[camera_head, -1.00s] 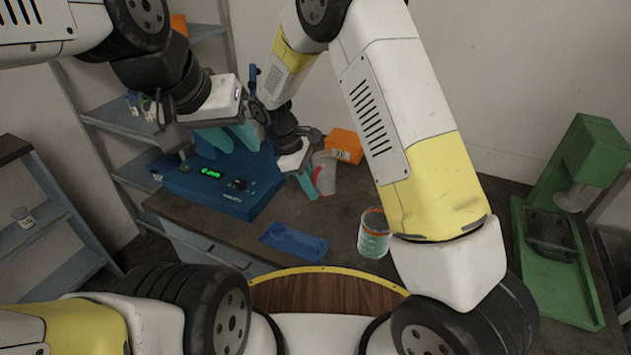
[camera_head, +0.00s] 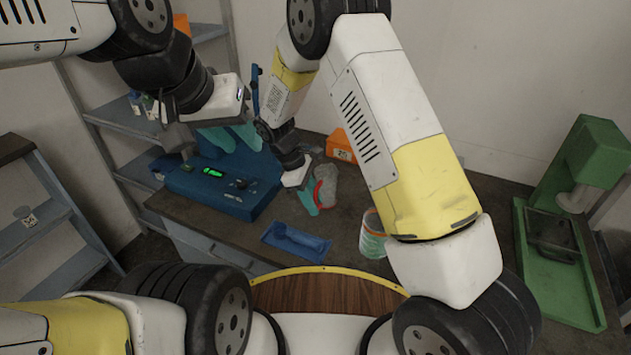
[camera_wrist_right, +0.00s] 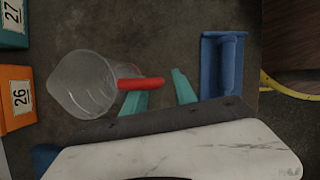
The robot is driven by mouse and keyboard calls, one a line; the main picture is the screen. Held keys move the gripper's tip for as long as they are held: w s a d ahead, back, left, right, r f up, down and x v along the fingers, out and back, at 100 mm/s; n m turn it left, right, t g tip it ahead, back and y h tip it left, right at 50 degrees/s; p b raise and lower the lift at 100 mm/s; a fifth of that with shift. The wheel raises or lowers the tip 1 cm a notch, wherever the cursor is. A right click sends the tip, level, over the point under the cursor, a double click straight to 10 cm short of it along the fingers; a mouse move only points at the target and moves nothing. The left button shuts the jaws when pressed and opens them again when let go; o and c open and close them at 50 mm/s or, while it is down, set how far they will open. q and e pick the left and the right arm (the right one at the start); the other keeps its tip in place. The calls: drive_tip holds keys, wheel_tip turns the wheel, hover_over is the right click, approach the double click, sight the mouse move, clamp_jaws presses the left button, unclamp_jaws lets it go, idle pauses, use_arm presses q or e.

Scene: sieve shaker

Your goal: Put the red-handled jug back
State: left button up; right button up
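The clear jug (camera_head: 327,183) with a red handle stands on the dark bench, right of the blue machine. In the right wrist view the jug (camera_wrist_right: 82,84) shows its open mouth, and its red handle (camera_wrist_right: 142,83) points toward my gripper. My right gripper (camera_wrist_right: 163,95) is open, with its teal fingers apart. The handle overlaps one finger in that view; I cannot tell whether they touch. In the head view the right gripper (camera_head: 308,198) is low beside the handle. My left gripper (camera_head: 231,137) is open above the blue machine (camera_head: 225,187), its teal fingers apart.
A blue tray (camera_head: 296,243) lies in front of the jug. An orange bin (camera_head: 341,144) stands behind it. Another clear container (camera_head: 373,238) with a teal marking stands beside my right arm. A green device (camera_head: 565,245) is at the right. Blue-grey shelves (camera_head: 125,115) stand at the left.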

drive_tip(key=shift+r, duration=0.1)
drive_tip(key=s+v, duration=0.1)
drive_tip(key=v, duration=1)
drive_tip(key=d+r+m+y, duration=0.35)
drive_tip(key=d+r, duration=0.35)
drive_tip(key=r, duration=0.3)
drive_tip(key=s+d+r+m+t+y, duration=0.1)
drive_tip(key=s+d+r+m+t, duration=0.2)
drive_tip(key=s, duration=0.6)
drive_tip(key=s+d+r+m+t+y, duration=0.2)
drive_tip(key=s+d+r+m+t, duration=0.2)
drive_tip(key=s+d+r+m, duration=0.3)
drive_tip(key=shift+s+d+r+m, duration=0.3)
drive_tip(key=shift+s+d+m, duration=0.8)
drive_tip(key=shift+d, duration=1.2)
drive_tip(key=shift+s+n, duration=0.2)
drive_tip(key=shift+n, duration=0.05)
